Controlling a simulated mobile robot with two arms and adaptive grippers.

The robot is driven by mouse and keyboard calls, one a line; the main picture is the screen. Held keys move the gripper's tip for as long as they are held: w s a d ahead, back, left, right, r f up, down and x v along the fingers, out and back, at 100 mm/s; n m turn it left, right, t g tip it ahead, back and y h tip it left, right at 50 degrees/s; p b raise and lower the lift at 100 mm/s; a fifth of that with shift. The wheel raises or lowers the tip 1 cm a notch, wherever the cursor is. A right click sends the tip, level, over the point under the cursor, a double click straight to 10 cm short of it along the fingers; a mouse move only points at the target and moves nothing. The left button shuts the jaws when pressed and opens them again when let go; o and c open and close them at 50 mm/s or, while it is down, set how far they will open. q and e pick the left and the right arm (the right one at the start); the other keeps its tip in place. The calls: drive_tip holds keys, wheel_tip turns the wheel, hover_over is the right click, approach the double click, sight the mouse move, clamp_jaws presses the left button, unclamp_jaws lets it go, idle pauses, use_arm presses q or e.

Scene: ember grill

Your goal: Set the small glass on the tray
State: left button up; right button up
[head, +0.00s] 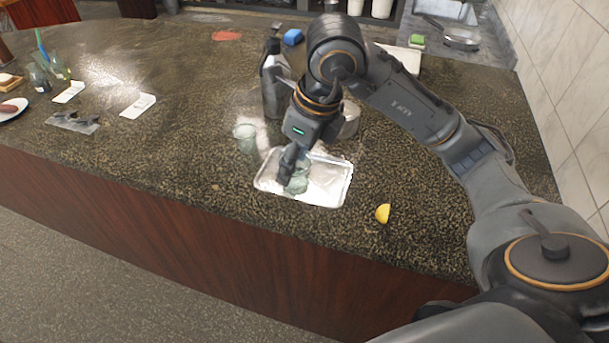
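A silver tray (330,185) lies on the dark speckled counter, near its front edge. A small greenish clear glass (299,183) is at the left-middle part of the tray, right at the fingers of my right gripper (289,168). The gripper points down over the tray and partly hides the glass. I cannot tell whether the fingers grip the glass or only stand beside it, nor whether its base touches the tray. Another clear glass (245,138) stands on the counter to the left of the tray. My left gripper is not in view.
A lemon wedge (383,213) lies right of the tray. A dark metal bottle (273,80) and a metal container (349,120) stand behind it, close to my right arm. White cards (138,105) and glassware (58,68) are at the far left. The counter's front middle is clear.

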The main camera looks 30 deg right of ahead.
drive_tip(key=shift+w+d+r+m, duration=0.15)
drive_tip(key=shift+r+m, duration=0.05)
drive_tip(key=shift+m, duration=0.3)
drive_tip(key=w+d+f+p, duration=0.3)
drive_tip(key=w+d+f, duration=0.15)
drive_tip(key=d, duration=0.25)
drive_tip(key=p, duration=0.4)
hover_over(316, 180)
wheel_tip(316, 180, down, 8)
drive_tip(key=shift+r, duration=0.1)
drive_tip(key=shift+f, duration=0.35)
